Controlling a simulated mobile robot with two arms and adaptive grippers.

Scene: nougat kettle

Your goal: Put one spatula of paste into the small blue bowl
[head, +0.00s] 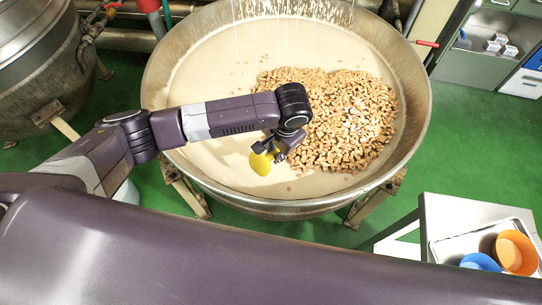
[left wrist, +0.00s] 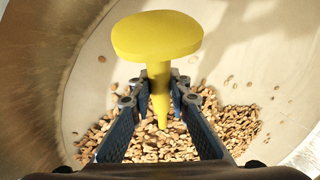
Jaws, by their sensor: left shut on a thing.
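A yellow spatula (head: 262,163) is held by my left gripper (head: 277,147) over the near part of the big kettle. In the left wrist view, my left gripper (left wrist: 160,100) is shut on the handle of the spatula (left wrist: 157,36), its broad rounded head beyond the fingers. I cannot tell whether the head touches the paste. Pale beige paste (head: 210,90) fills the kettle (head: 418,105), with a heap of nuts (head: 345,110) on its right half. My right gripper is not in view.
An orange bowl (head: 516,252) stands beside the blue bowl on a tray (head: 450,248) on a white side table (head: 440,212). Another metal kettle (head: 35,75) is at the upper left. Grey cabinets (head: 472,68) stand at the upper right. Green floor (head: 455,130) is clear between.

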